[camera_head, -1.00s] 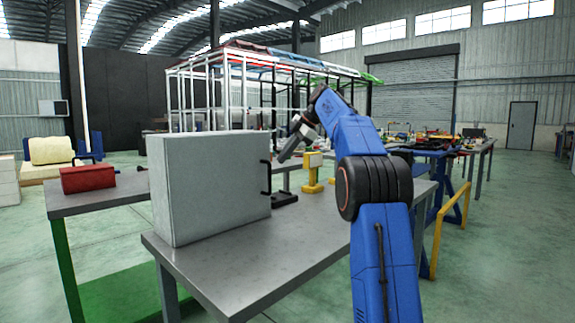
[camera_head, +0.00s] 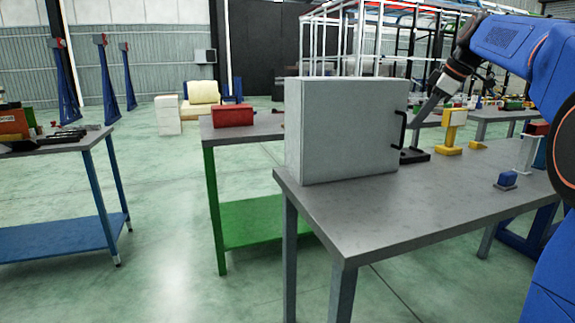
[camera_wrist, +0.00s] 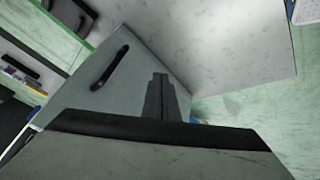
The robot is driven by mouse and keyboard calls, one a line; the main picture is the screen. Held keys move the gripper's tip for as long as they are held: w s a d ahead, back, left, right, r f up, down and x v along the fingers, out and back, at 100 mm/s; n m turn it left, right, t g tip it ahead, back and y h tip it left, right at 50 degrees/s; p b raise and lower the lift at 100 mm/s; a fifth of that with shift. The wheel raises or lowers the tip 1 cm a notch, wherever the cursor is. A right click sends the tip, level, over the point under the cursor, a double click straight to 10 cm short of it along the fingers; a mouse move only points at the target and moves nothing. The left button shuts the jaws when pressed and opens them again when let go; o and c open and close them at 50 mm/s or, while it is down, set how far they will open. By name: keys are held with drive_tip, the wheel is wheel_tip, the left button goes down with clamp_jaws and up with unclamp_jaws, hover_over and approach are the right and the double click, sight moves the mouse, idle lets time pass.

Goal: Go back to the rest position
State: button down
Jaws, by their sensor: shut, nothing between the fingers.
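My gripper (camera_head: 426,108) is at the end of my blue arm, beside the handle side of a grey box-shaped cabinet (camera_head: 340,130). The cabinet stands on the grey table (camera_head: 400,215), and its door looks closed. Its black handle (camera_head: 399,130) is on the right face. In the wrist view, my gripper (camera_wrist: 160,78) has its two fingers together with nothing between them. The handle (camera_wrist: 110,68) shows to the left of the fingers, on the pale cabinet face (camera_wrist: 90,98). I cannot tell the exact gap between fingers and cabinet.
On the table are a yellow stand (camera_head: 453,130), a black-based fixture (camera_head: 414,157) and a small blue block (camera_head: 507,180). A red box (camera_head: 233,115) sits on the green-legged table behind. A blue-legged table (camera_head: 70,145) stands left. Green floor between the tables is open.

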drive_tip(key=s+a+f+m+h, duration=0.1)
drive_tip(key=s+a+f+m, duration=0.35)
drive_tip(key=s, duration=0.65)
drive_tip(key=s+a+f+m+h, duration=0.1)
drive_tip(key=s+f+m, duration=0.3)
drive_tip(key=s+f, duration=1)
drive_tip(key=s+a+f+m+h, duration=0.1)
drive_tip(key=s+a+f+m, duration=0.2)
drive_tip(key=s+f, duration=1.1)
drive_tip(key=shift+s+a+m+h, duration=0.2)
drive_tip(key=shift+s+m+h, duration=0.15)
drive_tip(key=shift+s, duration=0.65)
